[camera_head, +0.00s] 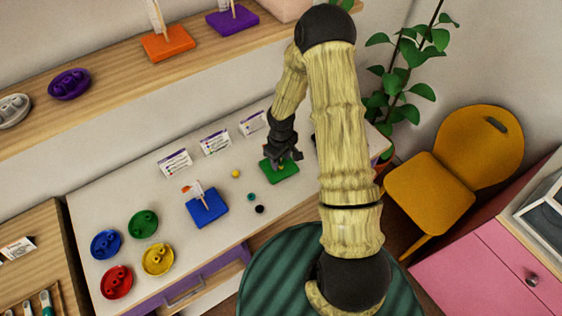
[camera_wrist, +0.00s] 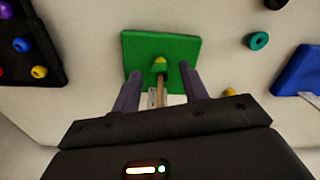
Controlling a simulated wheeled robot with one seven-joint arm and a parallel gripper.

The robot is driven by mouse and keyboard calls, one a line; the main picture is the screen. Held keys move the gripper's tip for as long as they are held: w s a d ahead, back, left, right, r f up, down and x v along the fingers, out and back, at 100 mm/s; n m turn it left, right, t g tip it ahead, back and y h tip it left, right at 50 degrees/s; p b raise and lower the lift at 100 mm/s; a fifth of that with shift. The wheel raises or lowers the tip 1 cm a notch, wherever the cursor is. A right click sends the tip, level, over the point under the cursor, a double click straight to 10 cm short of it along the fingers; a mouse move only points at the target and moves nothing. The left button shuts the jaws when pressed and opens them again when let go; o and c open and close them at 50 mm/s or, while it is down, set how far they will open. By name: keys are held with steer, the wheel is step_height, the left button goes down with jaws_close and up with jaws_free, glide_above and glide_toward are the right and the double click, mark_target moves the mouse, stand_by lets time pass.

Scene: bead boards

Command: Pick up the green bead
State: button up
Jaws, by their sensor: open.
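My gripper (camera_head: 284,160) is over the green board (camera_head: 279,173) with its jaws apart. In the wrist view its fingers (camera_wrist: 159,85) point at the green board (camera_wrist: 188,45), one on each side of an upright wooden peg (camera_wrist: 160,93). A yellow bead (camera_wrist: 159,63) shows at the peg, with nothing gripped. A teal-green ring bead (camera_head: 251,197) lies loose on the white table, left of and nearer than the green board; it also shows in the wrist view (camera_wrist: 258,41). Green beads sit in a green dish (camera_head: 143,233) at the left, small and hard to separate.
A black bead (camera_head: 259,209) and a yellow bead (camera_head: 235,173) lie loose on the table (camera_head: 222,240). A blue board (camera_head: 208,207) with pegs stands left of them. Blue (camera_head: 105,252), yellow (camera_head: 157,271) and red (camera_head: 117,292) dishes are at the left. A dark tray (camera_wrist: 30,45) holds several beads.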

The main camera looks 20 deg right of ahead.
steer(key=shift+w, duration=0.1)
jaws_close()
steer(key=shift+a, duration=0.1)
steer(key=shift+s, duration=0.2)
steer(key=shift+w+r, duration=0.1)
steer(key=shift+r, duration=0.25)
step_height(320, 180, up, 9)
steer(key=shift+r+b, duration=0.2)
steer(key=shift+b, duration=0.65)
